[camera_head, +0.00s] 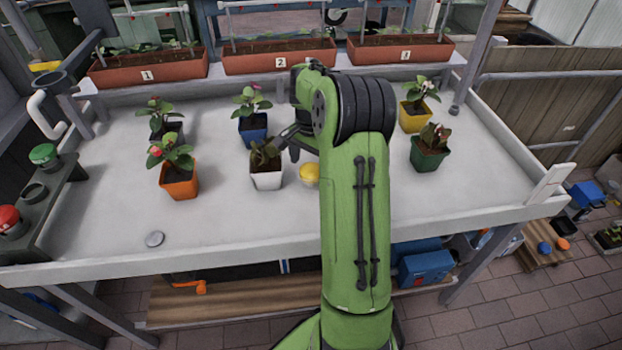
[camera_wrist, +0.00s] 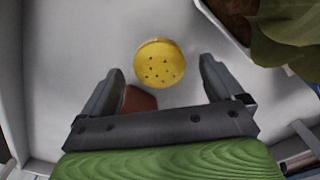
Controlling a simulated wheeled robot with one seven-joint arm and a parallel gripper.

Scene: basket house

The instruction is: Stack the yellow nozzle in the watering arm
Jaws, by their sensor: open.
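The yellow nozzle (camera_head: 309,175), a round cap with small holes on top, is on the white table right of the white pot. In the wrist view the nozzle (camera_wrist: 159,63) shows between and just beyond my fingertips, with a gap on both sides. My gripper (camera_head: 287,143) is open and empty; my arm hides part of it in the head view. Its spread fingers also show in the wrist view (camera_wrist: 161,72). A dark grey pipe-like arm (camera_head: 62,77) stands at the table's back left; I cannot tell surely that it is the watering arm.
A white pot (camera_head: 267,180) with a plant stands close left of the nozzle. Other potted plants stand left and right. A left rack (camera_head: 60,200) holds a green cap (camera_head: 44,154), a red cap (camera_head: 8,220) and an empty dark ring (camera_head: 35,192). The table's front is mostly clear.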

